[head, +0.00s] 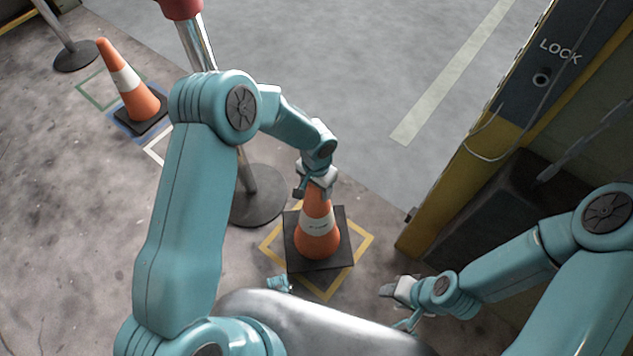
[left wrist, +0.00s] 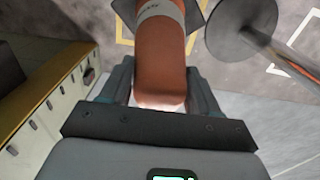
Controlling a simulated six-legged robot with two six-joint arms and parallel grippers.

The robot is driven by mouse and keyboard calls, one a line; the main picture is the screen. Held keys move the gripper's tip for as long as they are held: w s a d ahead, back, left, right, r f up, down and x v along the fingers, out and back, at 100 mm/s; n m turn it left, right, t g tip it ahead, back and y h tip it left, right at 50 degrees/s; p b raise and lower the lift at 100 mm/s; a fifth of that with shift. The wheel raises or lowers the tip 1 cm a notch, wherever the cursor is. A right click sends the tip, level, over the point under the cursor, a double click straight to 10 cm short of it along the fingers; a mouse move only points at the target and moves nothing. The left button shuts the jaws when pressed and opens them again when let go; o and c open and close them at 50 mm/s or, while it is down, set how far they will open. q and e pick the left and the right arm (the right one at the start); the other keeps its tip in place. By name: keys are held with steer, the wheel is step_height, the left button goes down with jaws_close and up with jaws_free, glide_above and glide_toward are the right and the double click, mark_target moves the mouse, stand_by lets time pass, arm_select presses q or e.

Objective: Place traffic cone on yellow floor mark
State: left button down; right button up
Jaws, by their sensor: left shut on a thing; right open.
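An orange traffic cone (head: 318,238) with a white band and a dark square base stands upright over the yellow floor mark (head: 361,246). The base covers the middle of the mark, and yellow lines show around it. My left gripper (head: 315,188) is shut on the cone's top from above. In the left wrist view the cone (left wrist: 161,60) sits between the fingers, with part of the yellow mark (left wrist: 124,25) beyond it. Whether the base touches the floor is hard to tell. My right gripper (head: 388,291) is open and empty, low at the right of the mark.
A second cone (head: 133,92) stands at the left on a blue mark, near a green mark (head: 90,92) and a white one (head: 157,149). A post's round base (head: 258,208) is close left of the held cone. A yellow-edged dark cabinet (head: 520,100) stands at the right.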

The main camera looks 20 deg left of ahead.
arm_select(q)
steer(key=shift+w+f+b, duration=0.1)
steer(key=shift+f+b, duration=1.3)
steer(key=shift+f, duration=0.85)
steer(key=shift+r, duration=0.1)
steer(key=shift+c, duration=1.2)
jaws_free()
steer(key=r+p, duration=0.1)
steer(key=r, duration=0.4)
steer(key=r+p, duration=0.2)
steer(key=r, duration=0.4)
steer(key=shift+s+r+p, duration=0.2)
steer(key=shift+r+p, duration=0.1)
steer(key=s+d+f+n+h, duration=0.1)
steer(key=s+f+n+h, duration=0.1)
steer(key=s, duration=0.8)
steer(key=s+d+f+n+h, duration=0.1)
steer(key=s+f+n+h, duration=0.1)
steer(key=s+f+n, duration=0.2)
steer(key=s+f, duration=0.3)
steer(key=s, duration=0.3)
steer(key=shift+s+d+f, duration=0.15)
steer(key=shift+s+f, duration=0.05)
steer(key=shift+f, duration=0.05)
